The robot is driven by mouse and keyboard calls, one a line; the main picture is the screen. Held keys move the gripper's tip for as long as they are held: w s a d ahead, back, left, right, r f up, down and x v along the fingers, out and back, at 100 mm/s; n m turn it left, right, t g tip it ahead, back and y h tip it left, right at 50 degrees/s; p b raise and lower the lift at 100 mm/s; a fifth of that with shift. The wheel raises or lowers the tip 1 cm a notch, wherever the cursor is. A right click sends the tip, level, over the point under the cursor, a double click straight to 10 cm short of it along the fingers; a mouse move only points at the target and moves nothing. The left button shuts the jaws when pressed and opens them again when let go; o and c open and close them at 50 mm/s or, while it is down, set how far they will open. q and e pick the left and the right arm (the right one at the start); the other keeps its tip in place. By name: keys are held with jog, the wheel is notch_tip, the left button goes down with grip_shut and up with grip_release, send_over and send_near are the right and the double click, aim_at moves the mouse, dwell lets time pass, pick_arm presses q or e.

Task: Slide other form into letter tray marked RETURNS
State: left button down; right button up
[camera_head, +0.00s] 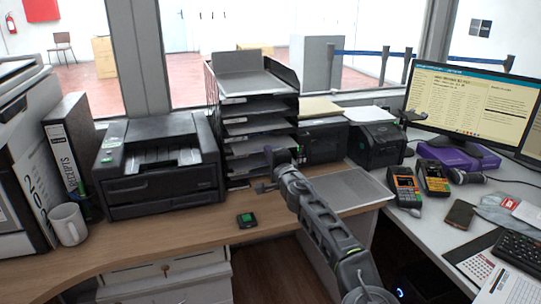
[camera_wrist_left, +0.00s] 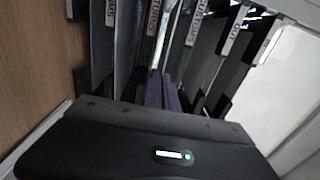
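The black letter tray stack (camera_head: 253,120) stands on the wooden counter; in the wrist view its trays (camera_wrist_left: 207,60) appear turned on end, with white labels on their front lips. My left gripper (camera_head: 268,172) is at the front right of the stack. In the wrist view its dark fingers (camera_wrist_left: 162,90) are close together, at the tray openings. A thin pale sheet, seemingly the form (camera_wrist_left: 164,42), runs from the fingertips in between two trays. My right gripper is out of view.
A black printer (camera_head: 158,165) stands left of the stack, with a mug (camera_head: 68,224) and binder (camera_head: 70,145) beyond. Black boxes (camera_head: 375,145) stand to the right. Card terminals (camera_head: 404,187) are farther right.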

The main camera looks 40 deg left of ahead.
pick_arm(q)
jog(key=c, duration=1.4)
grip_release()
jog(key=shift+f, duration=0.15)
jog(key=shift+f+b, duration=0.9)
jog(key=shift+b, duration=0.3)
jog(key=shift+b+v, duration=1)
jog(key=shift+v, duration=1.3)
jog(key=shift+c, duration=0.3)
